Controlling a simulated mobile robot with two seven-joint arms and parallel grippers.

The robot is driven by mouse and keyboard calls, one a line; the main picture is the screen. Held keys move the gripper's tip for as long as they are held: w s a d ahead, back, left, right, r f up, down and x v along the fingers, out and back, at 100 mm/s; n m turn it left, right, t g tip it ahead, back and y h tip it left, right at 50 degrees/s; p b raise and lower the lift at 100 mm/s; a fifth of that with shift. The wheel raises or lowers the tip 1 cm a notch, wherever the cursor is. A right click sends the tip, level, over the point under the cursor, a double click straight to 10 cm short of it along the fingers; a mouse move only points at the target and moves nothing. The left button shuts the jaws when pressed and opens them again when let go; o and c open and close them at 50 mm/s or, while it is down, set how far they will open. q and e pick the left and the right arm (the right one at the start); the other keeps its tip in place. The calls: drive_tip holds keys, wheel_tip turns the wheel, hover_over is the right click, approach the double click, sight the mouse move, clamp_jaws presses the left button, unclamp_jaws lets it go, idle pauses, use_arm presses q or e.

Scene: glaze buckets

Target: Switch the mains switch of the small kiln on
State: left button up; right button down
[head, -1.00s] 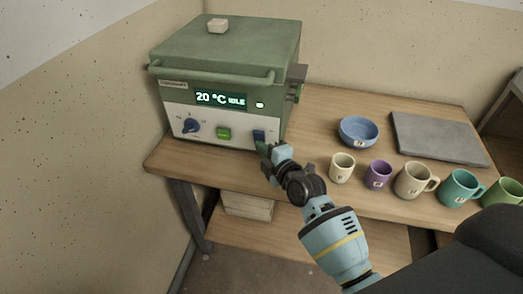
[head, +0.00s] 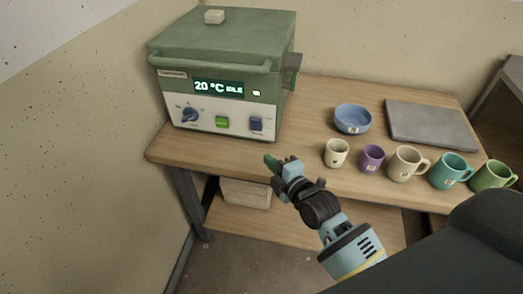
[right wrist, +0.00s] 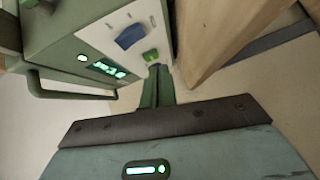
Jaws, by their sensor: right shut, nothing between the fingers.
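The small green kiln (head: 220,75) stands on the left of the wooden bench, its display (head: 219,88) lit with 20 °C and IDLE. Its pale front panel has a round blue knob (head: 189,115), a green button (head: 222,122) and a blue rocker switch (head: 256,124) at the right. The labels and the rocker's tilt are too small to tell. My right gripper (head: 271,162) is shut and empty, in front of and below the rocker, apart from the panel. In the right wrist view, the shut fingers (right wrist: 157,85) point toward the panel, with the blue switch (right wrist: 130,37) beyond.
On the bench (head: 310,100) stand a blue bowl (head: 353,118), a grey slab (head: 432,123) and a row of several mugs, such as a purple one (head: 371,158). A box (head: 246,193) sits on the lower shelf.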

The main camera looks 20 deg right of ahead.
use_arm(q)
drive_tip(key=shift+w, duration=0.15)
use_arm(e)
drive_tip(key=v, duration=0.3)
drive_tip(key=shift+s+f, duration=0.25)
use_arm(q)
drive_tip(key=shift+w, duration=0.1)
use_arm(e)
drive_tip(key=shift+s, duration=0.1)
